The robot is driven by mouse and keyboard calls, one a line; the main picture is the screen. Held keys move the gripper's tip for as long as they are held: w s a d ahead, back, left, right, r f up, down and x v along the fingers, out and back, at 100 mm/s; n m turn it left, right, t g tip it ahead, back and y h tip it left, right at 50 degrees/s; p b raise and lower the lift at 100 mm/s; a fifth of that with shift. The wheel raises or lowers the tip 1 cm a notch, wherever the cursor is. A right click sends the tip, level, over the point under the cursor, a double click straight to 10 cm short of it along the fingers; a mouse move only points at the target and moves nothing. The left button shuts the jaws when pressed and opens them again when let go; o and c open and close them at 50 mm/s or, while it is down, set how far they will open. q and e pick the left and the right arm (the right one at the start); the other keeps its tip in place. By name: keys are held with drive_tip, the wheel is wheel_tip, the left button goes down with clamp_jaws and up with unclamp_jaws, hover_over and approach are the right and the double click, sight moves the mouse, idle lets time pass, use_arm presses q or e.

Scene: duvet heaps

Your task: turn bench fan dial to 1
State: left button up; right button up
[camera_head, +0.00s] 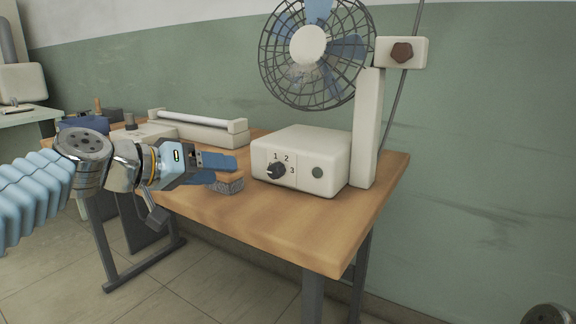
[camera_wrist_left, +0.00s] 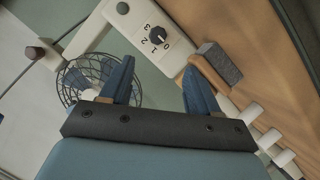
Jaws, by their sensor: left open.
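The bench fan (camera_head: 308,50) stands on a cream base box (camera_head: 318,148) at the right of the bench. Its dark dial (camera_head: 277,171) is on the box's front, ringed by the numbers 0 to 3; the dial also shows in the left wrist view (camera_wrist_left: 157,36). Its pale mark seems to sit on the 0 side, but it is small. My left gripper (camera_head: 226,170) is open and empty, left of the dial and apart from it. In the left wrist view its two blue fingers (camera_wrist_left: 157,88) are spread, with the dial beyond the gap. My right gripper is not in view.
A wooden brush with grey bristles (camera_head: 230,186) lies on the bench close by the left fingers. A long cream device with a roller (camera_head: 200,128) stands behind. The wooden bench top (camera_head: 330,220) is clear in front of the fan base. A round dark button (camera_head: 317,172) is right of the dial.

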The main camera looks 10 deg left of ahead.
sight(271, 170)
use_arm(q)
drive_tip(key=shift+w+d, duration=0.4)
drive_tip(key=shift+w, duration=0.15)
drive_tip(key=p+x, duration=0.1)
drive_tip(key=x, duration=1.2)
drive_tip(key=shift+p, duration=0.3)
drive_tip(key=c, duration=1)
drive_tip(key=shift+c, duration=0.2)
